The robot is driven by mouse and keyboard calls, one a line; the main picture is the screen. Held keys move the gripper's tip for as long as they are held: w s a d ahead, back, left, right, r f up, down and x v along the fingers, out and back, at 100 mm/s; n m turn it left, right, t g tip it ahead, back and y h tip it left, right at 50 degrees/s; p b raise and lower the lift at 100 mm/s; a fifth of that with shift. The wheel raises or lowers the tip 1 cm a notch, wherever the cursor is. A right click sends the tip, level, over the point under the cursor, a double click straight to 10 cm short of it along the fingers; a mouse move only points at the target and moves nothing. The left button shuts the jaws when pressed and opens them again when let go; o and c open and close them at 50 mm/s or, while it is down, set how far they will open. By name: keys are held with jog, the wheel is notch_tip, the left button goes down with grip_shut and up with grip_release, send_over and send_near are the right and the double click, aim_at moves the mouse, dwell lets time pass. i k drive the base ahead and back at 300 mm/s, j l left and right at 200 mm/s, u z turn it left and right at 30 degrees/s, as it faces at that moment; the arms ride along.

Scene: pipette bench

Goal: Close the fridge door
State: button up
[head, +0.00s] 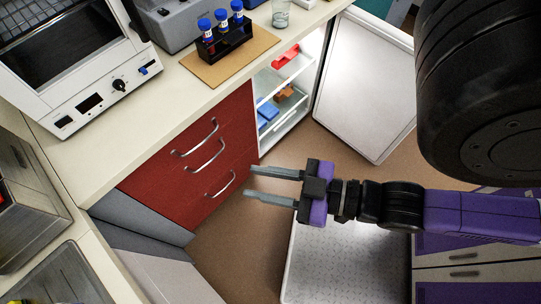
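The fridge (318,66) stands under the counter at the upper middle of the head view, with its lit inside showing. Its white door (367,88) stands wide open, swung out to the right of the opening. My gripper (248,181) points left, below and left of the door, in front of the red drawers. Its two grey fingers are apart with nothing between them. It does not touch the door.
Red drawers (190,170) with metal handles are left of the fridge. The counter (170,98) holds an oven (75,60) and a tube rack (224,40) on a board. Brown floor (240,235) lies free below my gripper. Several items sit on the fridge shelves.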

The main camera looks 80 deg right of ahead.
aim_at(366, 97)
jog(key=k+l, duration=0.2)
jog(key=k, duration=0.35)
jog(key=k+l+u, duration=0.1)
jog(key=k, duration=0.4)
jog(key=k+l, duration=0.2)
jog(key=k, duration=0.35)
jog(key=k+l, duration=0.3)
jog(key=l, duration=0.25)
jog(key=k+l+u, duration=0.1)
jog(key=k+l, duration=0.25)
jog(key=l, duration=0.15)
jog(key=k+l+u, duration=0.1)
jog(key=k+l, duration=0.2)
jog(key=l, duration=0.2)
jog(key=k+l, duration=0.35)
jog(key=l, duration=0.15)
jog(key=k+l, duration=0.1)
jog(key=l, duration=0.3)
jog(key=k+l, duration=0.1)
jog(key=l, duration=0.35)
jog(key=k+l+u, duration=0.1)
jog(key=l, duration=0.3)
jog(key=k+l, duration=0.1)
jog(key=l, duration=0.3)
jog(key=k+l, duration=0.1)
jog(key=l, duration=0.3)
jog(key=u, duration=0.05)
